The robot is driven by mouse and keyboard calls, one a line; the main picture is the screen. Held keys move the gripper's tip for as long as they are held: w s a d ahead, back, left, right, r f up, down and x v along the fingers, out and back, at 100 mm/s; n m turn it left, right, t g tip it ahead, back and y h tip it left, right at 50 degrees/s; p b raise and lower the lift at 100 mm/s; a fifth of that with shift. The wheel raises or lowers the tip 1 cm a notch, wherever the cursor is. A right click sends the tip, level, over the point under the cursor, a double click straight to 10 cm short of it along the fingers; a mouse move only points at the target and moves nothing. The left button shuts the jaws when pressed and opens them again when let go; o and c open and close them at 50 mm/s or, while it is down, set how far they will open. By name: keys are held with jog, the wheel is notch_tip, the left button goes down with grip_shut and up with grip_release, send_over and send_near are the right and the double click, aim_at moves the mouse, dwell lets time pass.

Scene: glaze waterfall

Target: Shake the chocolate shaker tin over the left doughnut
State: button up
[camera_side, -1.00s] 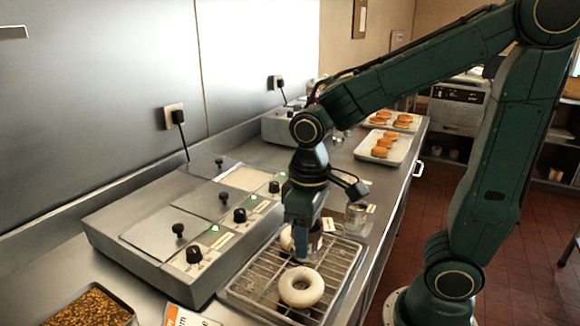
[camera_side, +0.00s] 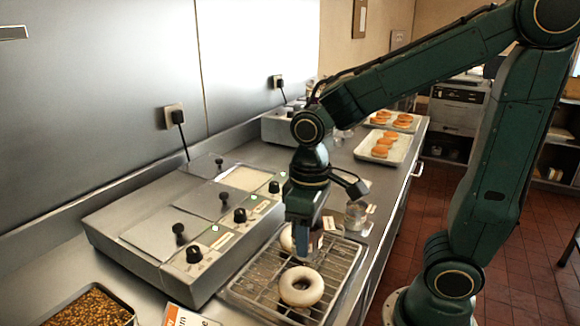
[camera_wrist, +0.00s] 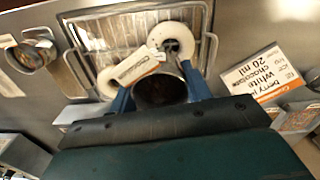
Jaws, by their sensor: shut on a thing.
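My gripper (camera_wrist: 160,92) is shut on the shaker tin (camera_wrist: 160,91), a dark, brownish round tin with a white and orange "Chocolate" label at its edge. In the side view my gripper (camera_side: 308,246) holds the tin above the wire rack, close to the rear doughnut. Two pale glazed ring doughnuts lie on the rack. The front one (camera_side: 301,287) is in clear view. The rear one (camera_side: 286,239) is partly hidden by my gripper. In the wrist view both doughnuts show beyond the tin, at left (camera_wrist: 107,82) and right (camera_wrist: 178,38). I cannot see any falling powder.
The wire rack (camera_side: 268,268) sits in a tray on the steel counter. A warmer with knobs and lids (camera_side: 150,232) stands left of it. Another tin (camera_wrist: 34,56) stands beside the rack.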

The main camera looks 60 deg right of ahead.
jog(key=a, duration=0.4)
jog(key=shift+d, duration=2.05)
dwell(0.7)
jog(key=shift+r, duration=0.1)
dwell(1.0)
jog(key=shift+r, duration=2.4)
